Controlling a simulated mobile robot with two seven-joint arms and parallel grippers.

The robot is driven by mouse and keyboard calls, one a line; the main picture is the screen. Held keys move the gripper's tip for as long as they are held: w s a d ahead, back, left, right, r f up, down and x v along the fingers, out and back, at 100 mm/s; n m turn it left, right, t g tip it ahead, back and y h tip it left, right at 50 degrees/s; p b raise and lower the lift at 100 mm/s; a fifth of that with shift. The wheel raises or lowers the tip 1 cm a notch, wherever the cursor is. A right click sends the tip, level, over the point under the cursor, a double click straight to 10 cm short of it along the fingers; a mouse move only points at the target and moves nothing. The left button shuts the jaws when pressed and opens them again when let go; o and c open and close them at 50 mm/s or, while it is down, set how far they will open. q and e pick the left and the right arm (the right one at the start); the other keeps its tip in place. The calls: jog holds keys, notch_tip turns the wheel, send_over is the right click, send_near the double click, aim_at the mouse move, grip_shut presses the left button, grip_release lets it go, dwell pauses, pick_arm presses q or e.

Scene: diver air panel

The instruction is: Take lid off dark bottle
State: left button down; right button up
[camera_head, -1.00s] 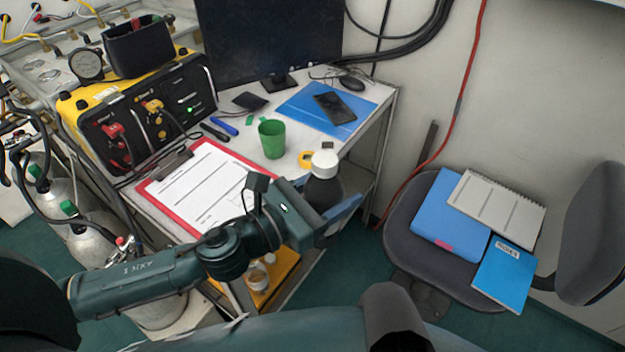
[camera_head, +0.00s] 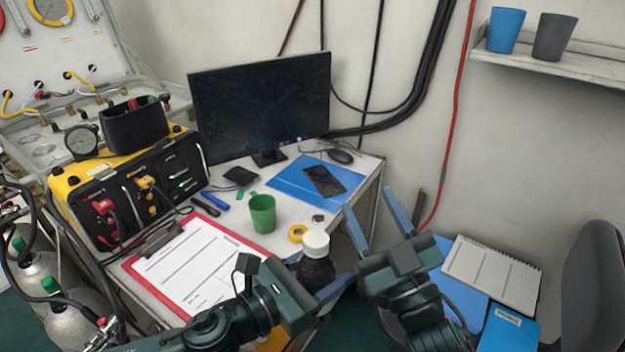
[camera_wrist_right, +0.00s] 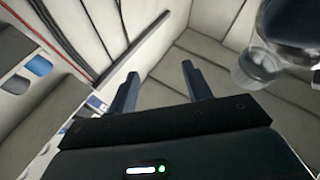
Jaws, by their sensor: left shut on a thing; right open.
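The dark bottle (camera_head: 317,272) with its white lid (camera_head: 315,243) on top is upright beside the table's front right corner. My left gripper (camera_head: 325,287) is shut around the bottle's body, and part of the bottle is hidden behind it. My right gripper (camera_head: 367,199) is to the right of the bottle, open and empty, with its fingers pointing up and away from the lid. Its two spread fingers also show in the right wrist view (camera_wrist_right: 160,86), with nothing between them.
On the table are a green cup (camera_head: 262,214), a yellow tape roll (camera_head: 298,233), a red clipboard (camera_head: 190,268), a blue folder (camera_head: 300,183) with a phone and a monitor (camera_head: 260,105). A chair (camera_head: 592,285) with notebooks stands right. A shelf (camera_head: 560,68) holds two cups.

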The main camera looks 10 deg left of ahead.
jog(key=s+a+r+n+g+y, duration=0.3)
jog(key=a+r+n+g+y, duration=0.1)
jog(key=r+n+g+y, duration=0.25)
jog(key=s+a+r+n+g+y, duration=0.4)
jog(key=r+n+g+y, duration=0.2)
jog(key=r+n, duration=0.2)
jog(key=s+a+n+g+h, duration=1)
jog(key=n+g, duration=0.3)
jog(key=g, duration=0.6)
jog(key=m+t+h, duration=1)
jog(key=t+h, duration=0.2)
jog(key=h, duration=0.4)
send_over(313, 238)
jog(key=shift+n+y, duration=0.25)
jog(key=f, duration=0.6)
jog(key=shift+s+a+f, duration=0.3)
jog(key=shift+a+f, duration=0.05)
jog(key=shift+f, duration=0.05)
jog(key=shift+w+d+r, duration=0.1)
jog(key=shift+w+d, duration=0.15)
jog(key=shift+w+d+f, duration=0.1)
jog(key=shift+f, duration=0.15)
notch_tip(313, 238, down, 7)
jog(key=shift+f, duration=0.15)
jog(key=shift+c, duration=0.3)
